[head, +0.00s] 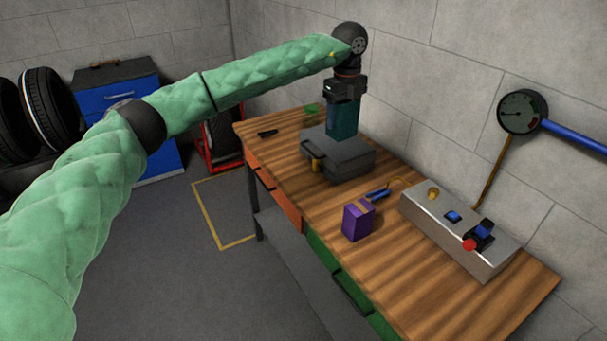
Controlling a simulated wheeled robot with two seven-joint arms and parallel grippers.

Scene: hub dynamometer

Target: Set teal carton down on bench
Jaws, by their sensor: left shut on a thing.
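The teal carton (342,120) hangs upright below my left gripper (343,97), which is shut on its top. My left arm reaches in from the left across the picture to the far part of the wooden bench (420,265). The carton's lower end shows right at the lid of a dark grey case (350,160). I cannot tell whether it touches the case, is above it or stands behind it. My right gripper is not in view.
A purple carton (358,221), a blue-handled tool (377,195) and a metal control box (445,222) stand nearer on the bench. A small black item (267,133) and a green item (312,108) lie at the far end. The wall runs along the right side.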

